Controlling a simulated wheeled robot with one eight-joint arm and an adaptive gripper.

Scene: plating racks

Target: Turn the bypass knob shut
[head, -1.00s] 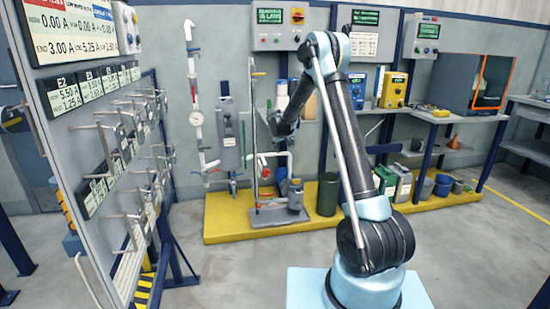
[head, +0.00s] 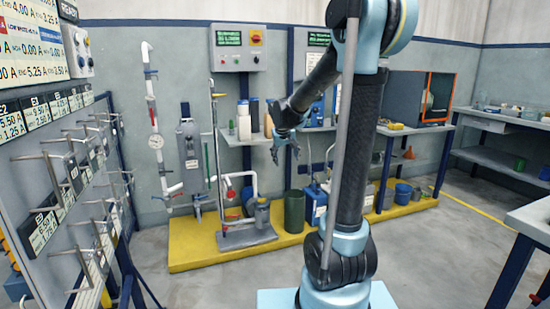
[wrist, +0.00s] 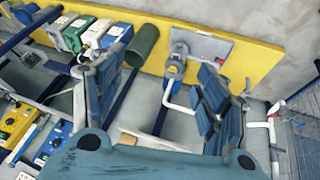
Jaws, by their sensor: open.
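White pipework with a round gauge (head: 155,141) stands against the back wall in the head view. A smaller pump stand (head: 248,238) in front has white pipe and a red handle (head: 231,195). I cannot tell which of these is the bypass knob. My gripper (head: 285,151) hangs open and empty, above and right of the pump stand in the picture. In the wrist view its spread fingers (wrist: 155,98) frame white pipe (wrist: 182,108); the pump (wrist: 176,70) shows beyond.
A yellow platform (head: 190,250) carries the pump stand and a dark green bin (head: 294,211). A rack panel with metal hooks (head: 60,175) stands close on the left. A workbench (head: 400,130) lies behind my arm. The floor in front of the platform is clear.

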